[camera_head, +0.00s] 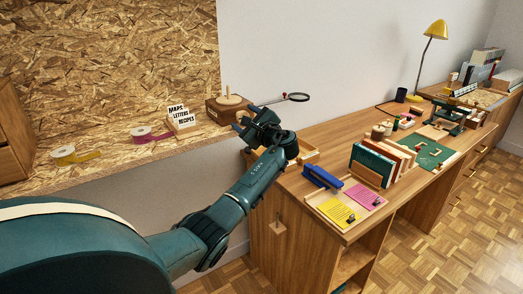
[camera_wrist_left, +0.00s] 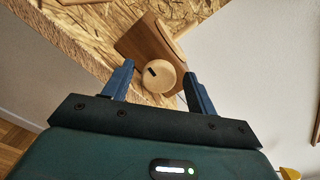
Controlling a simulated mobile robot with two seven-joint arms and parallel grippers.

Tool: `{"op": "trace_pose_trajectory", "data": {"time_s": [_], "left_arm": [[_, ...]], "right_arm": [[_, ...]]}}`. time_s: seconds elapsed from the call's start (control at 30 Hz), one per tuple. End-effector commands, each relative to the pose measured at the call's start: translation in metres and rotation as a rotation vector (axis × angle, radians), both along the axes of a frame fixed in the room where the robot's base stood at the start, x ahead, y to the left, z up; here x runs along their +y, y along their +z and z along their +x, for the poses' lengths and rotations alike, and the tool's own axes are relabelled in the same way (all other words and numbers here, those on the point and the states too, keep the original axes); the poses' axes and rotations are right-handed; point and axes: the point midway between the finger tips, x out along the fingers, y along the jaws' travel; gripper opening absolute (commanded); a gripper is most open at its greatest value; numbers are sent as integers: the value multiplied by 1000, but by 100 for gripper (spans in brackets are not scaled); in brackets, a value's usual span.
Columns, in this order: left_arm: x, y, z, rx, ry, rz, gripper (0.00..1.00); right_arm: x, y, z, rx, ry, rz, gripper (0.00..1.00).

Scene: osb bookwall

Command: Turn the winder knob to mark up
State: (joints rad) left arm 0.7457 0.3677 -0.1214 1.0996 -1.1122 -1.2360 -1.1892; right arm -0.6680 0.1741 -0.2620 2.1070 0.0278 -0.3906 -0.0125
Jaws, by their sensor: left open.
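The winder is a brown wooden box (camera_head: 216,112) with a pale disc and upright peg on top, at the right end of the shelf. In the left wrist view its box (camera_wrist_left: 146,40) carries a round pale wooden knob (camera_wrist_left: 166,78). A short dark mark (camera_wrist_left: 151,71) lies on the knob's face, toward its left edge in that picture. My left gripper (camera_head: 246,118) is open in front of the box. In the wrist view its blue fingers (camera_wrist_left: 158,88) stand on either side of the knob; I cannot tell whether they touch it. The gripper hides the knob in the head view.
A letter sorter (camera_head: 181,121), a pink ribbon roll (camera_head: 141,131) and a yellow ribbon roll (camera_head: 64,154) stand along the shelf. A magnifier (camera_head: 298,97) sticks out beyond the winder. The desk (camera_head: 345,232) to the right holds trays, books and a yellow lamp (camera_head: 437,30).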

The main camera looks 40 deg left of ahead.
Motion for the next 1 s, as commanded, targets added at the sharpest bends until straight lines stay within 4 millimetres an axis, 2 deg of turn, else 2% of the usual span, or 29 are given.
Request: {"op": "trace_pose_trajectory", "data": {"time_s": [0.23, 0.57, 1.0], "left_arm": [[1, 3, 0, 120, 2, 34, 59], [0, 3, 1, 579, 1, 167, 59], [-85, -1, -22, 596, -3, 173, 59]], "right_arm": [[-1, 11, 0, 0, -2, -1, 36], [-1, 32, 0, 1, 1, -4, 36], [-3, 22, -1, 0, 6, -11, 36]]}}
